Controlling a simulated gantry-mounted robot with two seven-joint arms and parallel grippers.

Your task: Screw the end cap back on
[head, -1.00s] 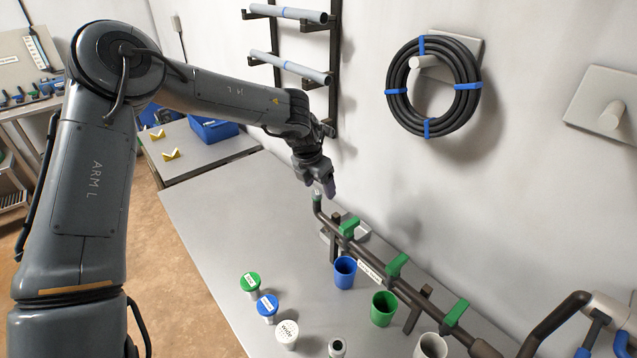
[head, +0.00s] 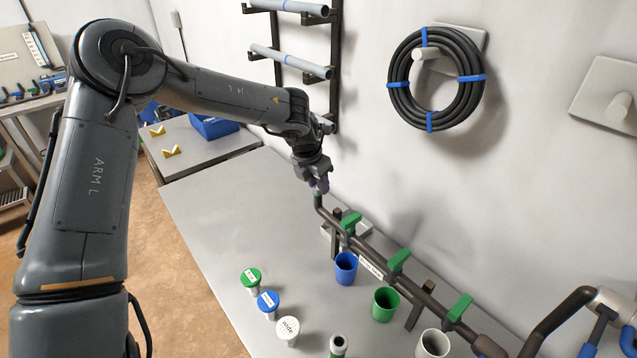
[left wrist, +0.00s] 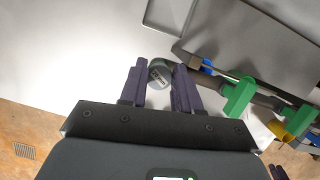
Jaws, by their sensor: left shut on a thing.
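My left gripper (head: 320,184) is over the upturned end of the dark manifold pipe (head: 345,226), near the wall. Fingers hide most of the cap in the head view. The cap is at or just above the pipe's upturned end; I cannot tell whether they touch. The manifold carries green valve handles (head: 397,261) and a white label.
A blue cup (head: 346,268), a green cup (head: 385,304) and a white cup (head: 433,344) stand in front of the manifold. Green, blue and white lidded pieces (head: 268,301) stand farther left. A black hose coil (head: 436,79) hangs on the wall. The table's left part is clear.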

